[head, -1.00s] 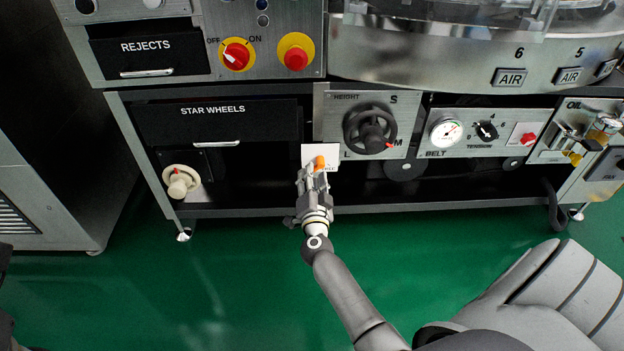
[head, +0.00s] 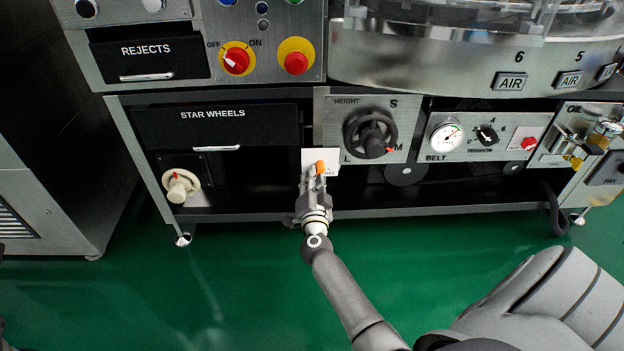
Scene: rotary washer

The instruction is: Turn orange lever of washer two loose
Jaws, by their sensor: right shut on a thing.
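The orange lever (head: 320,167) is small and stands in front of a white label plate (head: 307,157) under the height handwheel panel. My right gripper (head: 316,178) reaches up to it from below and is shut on the lever. The fingers hide the lever's lower part and most of the plate's text. The washer (head: 270,95) is the grey metal machine around it; no number for it can be read. My left gripper is not in view.
The black handwheel (head: 370,133) is just right of and above my right gripper. The star wheels drawer (head: 215,125) is to the left, with a cream knob (head: 180,185) below it. A lower frame rail (head: 420,211) runs behind my wrist. The green floor (head: 240,280) in front is clear.

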